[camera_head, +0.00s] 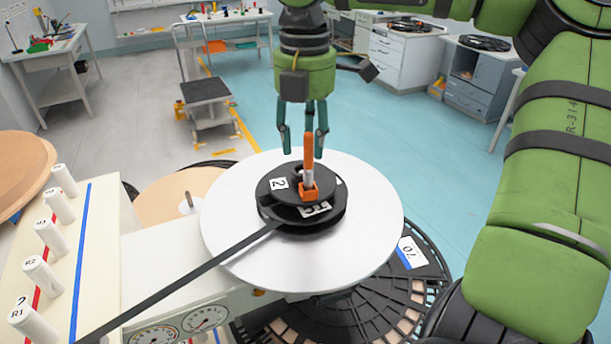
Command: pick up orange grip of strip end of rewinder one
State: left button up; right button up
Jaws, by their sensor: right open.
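A white round plate (235,235) carries a black reel (325,215) with a label "2" on its top. Above the reel's hub stands an upright orange grip (308,150), with a pale section below it and an orange block (309,194) at its foot. A black strip (190,286) runs from the reel to the lower left. My left gripper is not in view.
White pegs (42,273) stand on the panel at left, with dials (205,318) at its front. A dark segmented reel (415,285) lies below the plate. My green arm fills the right side.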

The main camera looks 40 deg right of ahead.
aim_at(309, 167)
jog(key=f+p, duration=0.2)
jog(key=shift+s+f, duration=0.35)
jog(key=shift+f, duration=0.05)
jog(key=shift+s+d+f+p, duration=0.1)
jog(key=shift+d+f+p, duration=0.1)
jog(key=shift+f+p, duration=0.7)
jog(key=shift+f, duration=0.55)
jog(key=shift+w+a+f+b, duration=0.1)
jog(key=shift+w+a+b, duration=0.1)
jog(key=shift+b, duration=0.1)
grip_shut()
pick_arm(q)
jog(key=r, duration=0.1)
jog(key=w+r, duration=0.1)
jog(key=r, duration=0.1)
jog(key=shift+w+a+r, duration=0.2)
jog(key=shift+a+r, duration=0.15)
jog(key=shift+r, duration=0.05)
pick_arm(e)
jog(key=shift+s+d, duration=0.1)
